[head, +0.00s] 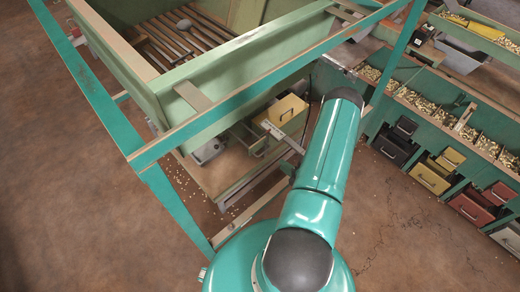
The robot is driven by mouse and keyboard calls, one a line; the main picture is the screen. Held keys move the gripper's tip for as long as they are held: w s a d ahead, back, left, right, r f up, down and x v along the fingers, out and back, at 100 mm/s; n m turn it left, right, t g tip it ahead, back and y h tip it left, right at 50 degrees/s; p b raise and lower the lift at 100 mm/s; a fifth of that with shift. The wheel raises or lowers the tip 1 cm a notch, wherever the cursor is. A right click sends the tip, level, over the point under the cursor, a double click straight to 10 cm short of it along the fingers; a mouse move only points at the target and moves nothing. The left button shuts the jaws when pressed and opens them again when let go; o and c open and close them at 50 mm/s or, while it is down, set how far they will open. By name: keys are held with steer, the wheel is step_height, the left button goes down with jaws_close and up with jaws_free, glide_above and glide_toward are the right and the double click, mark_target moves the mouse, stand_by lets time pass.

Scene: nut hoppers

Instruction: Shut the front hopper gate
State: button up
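A large pale green hopper (235,92) stands in a teal frame at the upper left, with a slatted wooden grate (178,45) inside it. Below its near side there is a yellow box-like part with a dark handle (288,111) and a grey metal bar (284,137) beside it. I cannot tell which of these parts is the gate, or whether the gate is open or shut. My teal arm rises from the bottom middle and bends away at a dark joint near the hopper's right side. My gripper does not show; the arm hides the area behind it.
A teal frame post (176,210) and rail stand close on the left. At the right is a green bench with nut-filled bins (424,103) above black, yellow and red drawers (433,176). Nuts lie scattered on the brown floor (80,220).

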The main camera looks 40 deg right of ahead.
steer(key=x, duration=1.3)
steer(key=shift+d, duration=0.1)
steer(key=shift+c, duration=0.2)
jaws_close()
